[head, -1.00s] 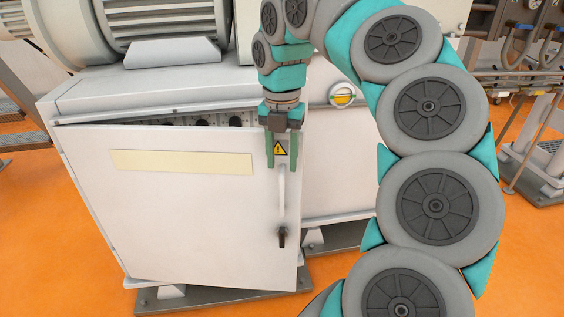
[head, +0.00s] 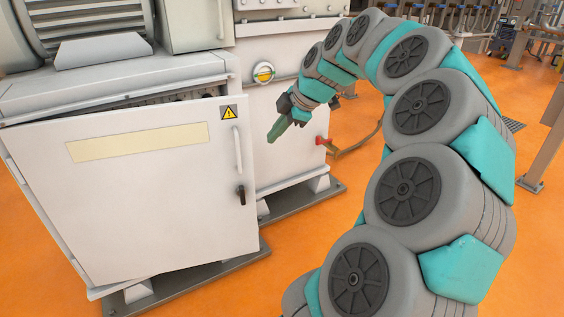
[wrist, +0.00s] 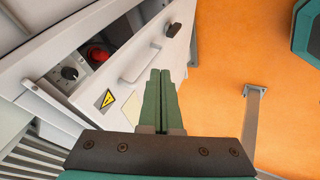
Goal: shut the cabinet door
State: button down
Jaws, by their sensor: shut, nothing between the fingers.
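The white cabinet door (head: 150,205) stands ajar, with a dark gap along its top edge in the head view. It has a pale label strip, a yellow warning sign (head: 229,112), a light bar handle (head: 238,150) and a dark latch (head: 241,194) at its right side. My gripper (head: 277,133) is shut and empty, to the right of the door and apart from it in the head view. In the wrist view my gripper's green fingers (wrist: 160,90) are together. The door (wrist: 190,65) lies behind them, and a knob and a red button show through the gap.
The white cabinet body (head: 130,80) carries a large grey motor (head: 90,20). Orange floor is clear in front.

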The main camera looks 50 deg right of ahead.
jog(key=m+p, duration=0.1)
jog(key=p, duration=0.1)
send_near(249, 155)
notch_tip(249, 155, down, 4)
jog(key=w+a, duration=0.1)
jog(key=shift+w+d, duration=0.25)
jog(key=shift+w, duration=0.45)
